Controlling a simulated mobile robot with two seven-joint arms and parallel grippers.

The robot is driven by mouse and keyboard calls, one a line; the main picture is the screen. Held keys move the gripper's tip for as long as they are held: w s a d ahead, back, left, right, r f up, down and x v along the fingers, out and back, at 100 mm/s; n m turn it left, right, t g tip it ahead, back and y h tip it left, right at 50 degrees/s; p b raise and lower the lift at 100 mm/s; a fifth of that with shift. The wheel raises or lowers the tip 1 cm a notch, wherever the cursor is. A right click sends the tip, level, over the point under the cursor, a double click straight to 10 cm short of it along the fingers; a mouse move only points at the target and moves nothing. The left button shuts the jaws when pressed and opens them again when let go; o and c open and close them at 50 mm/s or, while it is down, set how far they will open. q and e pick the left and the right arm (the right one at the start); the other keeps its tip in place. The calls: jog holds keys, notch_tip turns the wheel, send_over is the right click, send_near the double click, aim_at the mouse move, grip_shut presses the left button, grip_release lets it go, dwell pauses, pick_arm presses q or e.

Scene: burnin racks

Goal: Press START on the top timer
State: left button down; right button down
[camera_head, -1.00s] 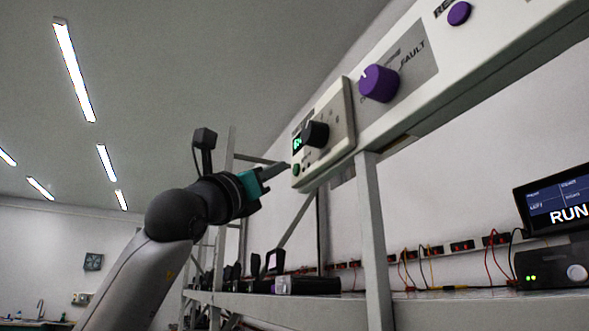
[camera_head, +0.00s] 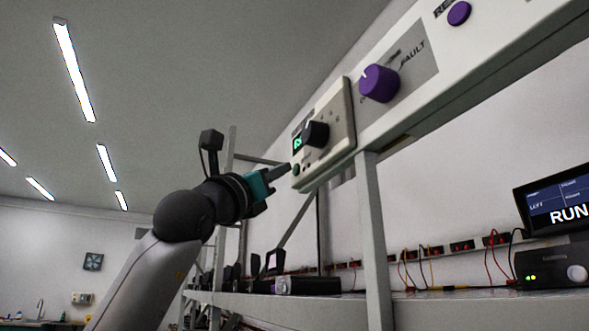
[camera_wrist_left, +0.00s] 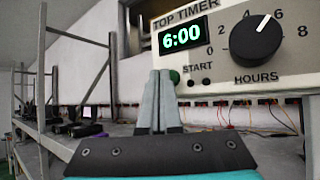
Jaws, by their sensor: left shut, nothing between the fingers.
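The top timer (camera_wrist_left: 250,75) is a cream panel with a lit green display (camera_wrist_left: 181,37) reading 6:00 and a black HOURS knob (camera_wrist_left: 257,40). In the head view the timer (camera_head: 338,125) sits on the upper beam. The green START button (camera_wrist_left: 175,76) is partly hidden behind my fingertips in the left wrist view; it also shows in the head view (camera_head: 296,170). My left gripper (camera_head: 288,168) is shut and empty, its fingertips right by the button. I cannot tell whether they touch it. My right gripper is not in view.
A purple knob (camera_head: 379,83) and a purple round button (camera_head: 459,13) are on the beam to the right. A grey upright (camera_head: 374,240) stands below it. The shelf (camera_head: 440,308) carries a screen reading RUN (camera_head: 556,202), wires and dark devices.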

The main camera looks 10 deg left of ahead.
pick_arm(q)
jog(key=shift+w+d, duration=0.25)
jog(key=shift+d, duration=0.1)
dwell(0.4)
jog(key=shift+s+a, duration=0.1)
jog(key=shift+a, duration=0.05)
jog(key=shift+s+a+b, duration=0.3)
jog(key=shift+s+a, duration=0.1)
jog(key=shift+a, duration=0.15)
dwell(0.3)
jog(key=s+a, duration=0.1)
jog(key=s+a+b, duration=0.1)
jog(key=a, duration=0.2)
jog(key=shift+s+a, duration=0.1)
jog(key=shift+s, duration=0.3)
dwell(0.7)
